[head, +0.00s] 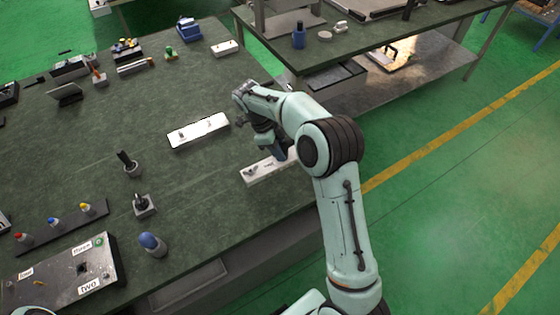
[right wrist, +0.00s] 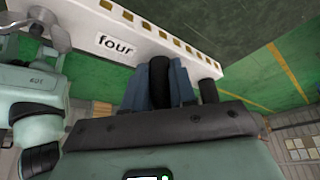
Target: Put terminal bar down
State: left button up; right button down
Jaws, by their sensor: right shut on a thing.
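A white terminal bar (head: 262,172) is at the right edge of the green-topped table, under my right gripper. In the right wrist view the white bar (right wrist: 150,45) carries a "four" label, a row of yellowish slots, a metal knob at its left end and a dark post at its right. My right gripper (head: 281,150) is shut at the bar; its blue-grey fingers show in the right wrist view (right wrist: 160,82) around a dark upright part beside the bar. Whether the bar touches the table cannot be told. My left gripper is not in view.
A second white bar (head: 198,131) lies on the table to the left. Two dark-handled pieces on grey bases (head: 145,205), a blue-topped piece (head: 152,244) and a labelled metal plate (head: 70,275) stand nearer. A second table (head: 360,35) is at the back right.

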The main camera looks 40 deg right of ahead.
notch_tip(320, 180, down, 6)
jog(key=shift+r, duration=0.15)
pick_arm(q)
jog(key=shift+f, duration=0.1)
pick_arm(e)
jog(key=c, duration=0.9)
grip_release()
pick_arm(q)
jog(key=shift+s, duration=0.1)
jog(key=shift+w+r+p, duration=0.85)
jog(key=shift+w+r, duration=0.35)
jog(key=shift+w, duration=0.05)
pick_arm(e)
jog(key=v, duration=1.2)
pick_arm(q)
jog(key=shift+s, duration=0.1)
